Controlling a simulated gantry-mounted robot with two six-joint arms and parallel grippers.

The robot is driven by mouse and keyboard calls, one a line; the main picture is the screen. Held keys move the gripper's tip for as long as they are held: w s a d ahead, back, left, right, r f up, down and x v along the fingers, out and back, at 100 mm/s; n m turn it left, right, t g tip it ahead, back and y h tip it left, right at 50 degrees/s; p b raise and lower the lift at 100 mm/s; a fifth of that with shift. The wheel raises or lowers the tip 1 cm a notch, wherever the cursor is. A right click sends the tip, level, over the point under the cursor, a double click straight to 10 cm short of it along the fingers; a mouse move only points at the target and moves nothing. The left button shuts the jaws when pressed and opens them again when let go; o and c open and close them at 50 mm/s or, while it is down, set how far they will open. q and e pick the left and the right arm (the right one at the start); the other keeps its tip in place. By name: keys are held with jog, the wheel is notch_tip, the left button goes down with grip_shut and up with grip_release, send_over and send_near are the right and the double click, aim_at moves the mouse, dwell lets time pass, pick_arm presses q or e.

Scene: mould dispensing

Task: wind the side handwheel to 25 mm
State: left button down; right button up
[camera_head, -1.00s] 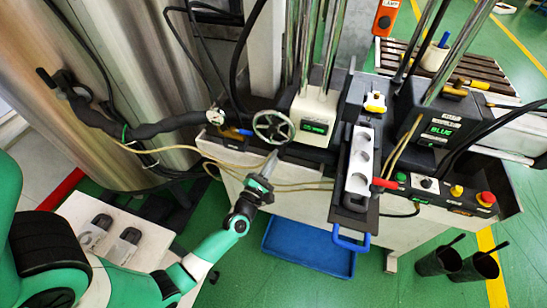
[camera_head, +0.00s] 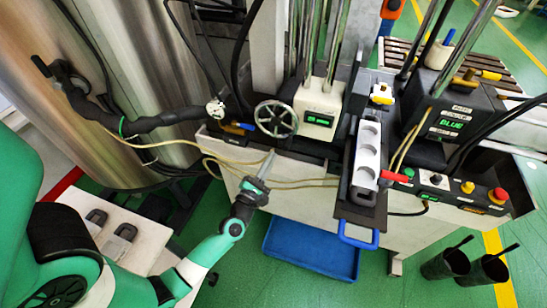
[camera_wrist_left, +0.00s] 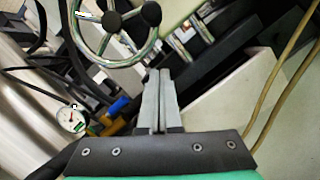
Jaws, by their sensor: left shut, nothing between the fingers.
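The side handwheel (camera_head: 276,119) is a spoked metal wheel on the left side of the white unit in the head view. In the left wrist view the handwheel (camera_wrist_left: 118,28) is at the top, with its dark knobs showing. A small green display (camera_head: 319,119) sits right of it; its digits are too small to read. My left gripper (camera_head: 269,156) is shut and empty, just below the wheel and apart from it. In the left wrist view the closed fingers (camera_wrist_left: 159,76) point up towards the wheel's lower right. My right gripper is not in view.
A pressure gauge (camera_wrist_left: 71,119) and a blue-handled valve (camera_head: 243,126) are left of the wheel. Tan hoses (camera_head: 225,160) run near my left arm. A sliding plate with a white mould (camera_head: 366,155) is to the right. A blue tray (camera_head: 312,247) lies below on the floor.

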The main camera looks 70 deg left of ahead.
pick_arm(q)
jog(key=v, duration=0.8)
jog(key=shift+d, duration=0.4)
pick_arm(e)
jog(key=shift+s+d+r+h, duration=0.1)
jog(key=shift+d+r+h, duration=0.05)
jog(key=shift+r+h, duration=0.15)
pick_arm(q)
jog(key=shift+r, duration=0.15)
